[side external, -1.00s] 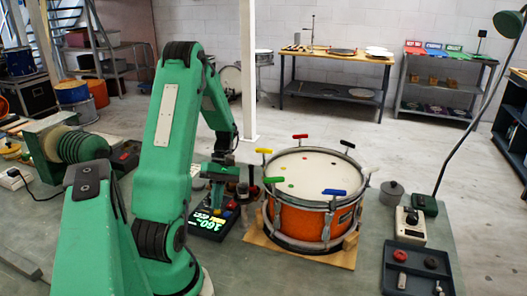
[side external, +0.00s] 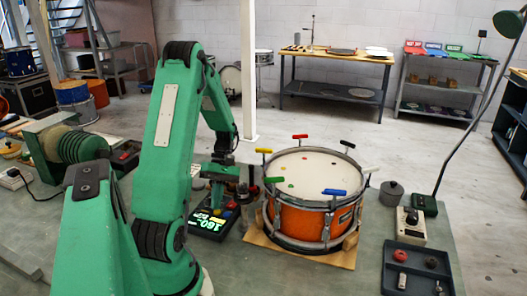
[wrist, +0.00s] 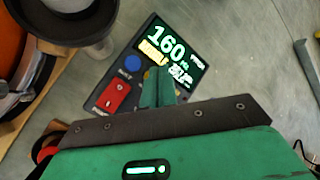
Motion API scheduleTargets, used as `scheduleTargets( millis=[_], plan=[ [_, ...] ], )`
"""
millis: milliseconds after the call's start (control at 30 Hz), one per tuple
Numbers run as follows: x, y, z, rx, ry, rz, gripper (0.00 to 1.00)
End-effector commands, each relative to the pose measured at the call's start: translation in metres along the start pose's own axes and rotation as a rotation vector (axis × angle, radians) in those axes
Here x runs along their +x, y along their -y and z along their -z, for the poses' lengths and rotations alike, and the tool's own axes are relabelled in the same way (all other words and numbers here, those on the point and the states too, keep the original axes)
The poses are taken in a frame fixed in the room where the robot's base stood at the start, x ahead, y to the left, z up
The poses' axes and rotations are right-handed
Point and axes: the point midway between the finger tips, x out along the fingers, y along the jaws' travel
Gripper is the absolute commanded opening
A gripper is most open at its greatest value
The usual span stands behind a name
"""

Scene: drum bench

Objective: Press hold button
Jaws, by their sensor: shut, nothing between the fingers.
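A dark box with a lit display (side external: 207,226) stands on the bench left of the drum. In the wrist view the display (wrist: 168,46) reads 160. The box also carries a blue button (wrist: 132,63) and a red button (wrist: 113,96). A bit of yellow (wrist: 148,73) shows right beside my fingertips, partly hidden by them. The small labels are too blurred to read surely. My gripper (wrist: 158,80) is shut and empty, pointing down over the box just below the display; the side view shows it there too (side external: 217,203). I cannot tell whether the tips touch a button.
An orange drum (side external: 300,218) with coloured key handles stands on a wooden board close right of the box. A dark grey cup-like thing (wrist: 72,20) stands beside the box in the wrist view. A dark tray (side external: 418,268) lies farther right.

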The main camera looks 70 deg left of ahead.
Motion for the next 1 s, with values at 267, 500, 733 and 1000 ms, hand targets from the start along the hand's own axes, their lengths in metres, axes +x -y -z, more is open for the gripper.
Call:
scheduleTargets(
  millis=[267, 500, 733, 1000],
  plan=[
    [0.0007, -0.0004, 0.0003, 0.000, 0.000, 0.000, 0.00],
    [0.0056, -0.0032, 0.0027, 0.000, 0.000, 0.001, 0.00],
    [0.0073, -0.0043, 0.0036, 0.000, -0.001, 0.001, 0.00],
    [0.0074, -0.0043, 0.0036, 0.000, 0.000, 0.001, 0.00]
  ],
)
